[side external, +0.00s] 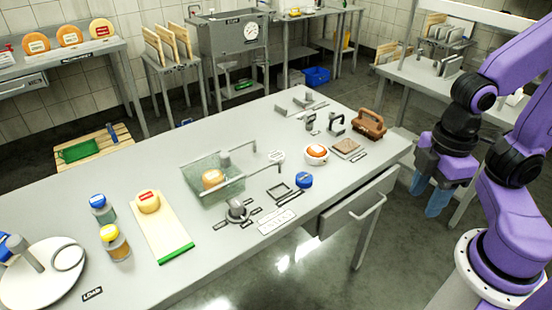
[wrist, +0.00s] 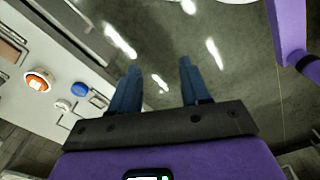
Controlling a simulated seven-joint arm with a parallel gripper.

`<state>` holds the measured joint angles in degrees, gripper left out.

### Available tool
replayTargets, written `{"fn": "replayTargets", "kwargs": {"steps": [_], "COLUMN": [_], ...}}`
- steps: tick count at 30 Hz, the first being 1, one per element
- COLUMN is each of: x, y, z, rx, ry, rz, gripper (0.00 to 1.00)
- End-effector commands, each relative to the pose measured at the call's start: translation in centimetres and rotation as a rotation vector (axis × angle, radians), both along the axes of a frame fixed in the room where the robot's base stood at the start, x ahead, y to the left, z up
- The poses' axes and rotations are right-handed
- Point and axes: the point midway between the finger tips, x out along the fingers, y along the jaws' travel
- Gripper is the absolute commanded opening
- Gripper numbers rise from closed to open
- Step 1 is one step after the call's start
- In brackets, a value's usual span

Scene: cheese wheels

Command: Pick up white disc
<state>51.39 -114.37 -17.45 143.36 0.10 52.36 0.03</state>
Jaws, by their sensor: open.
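My gripper (side external: 428,200) hangs off the right end of the table, its two blue fingers pointing down over the floor. In the wrist view my gripper (wrist: 157,72) has its fingers apart with only grey floor between them. A small white flat piece (side external: 275,157) lies near the table's middle. I cannot tell which of these is the white disc. My gripper is far from both.
A drawer handle (side external: 366,207) juts from the front.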

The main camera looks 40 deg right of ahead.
Motion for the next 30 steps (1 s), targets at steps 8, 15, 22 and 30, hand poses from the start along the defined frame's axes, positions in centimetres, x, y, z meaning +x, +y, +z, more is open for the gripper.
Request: {"fn": "replayTargets", "kwargs": {"steps": [8, 15, 22, 30], "x": [0.0, 0.0, 1.9, 10.1], "y": [0.0, 0.0, 0.0, 0.5], "z": [0.0, 0.0, -0.6, -2.8], "rx": [0.0, 0.0, -0.082, -0.427], "ry": [0.0, 0.0, -0.031, -0.144], "rz": [0.0, 0.0, 0.052, 0.304], "gripper": [0.76, 0.84, 0.84, 0.84]}}
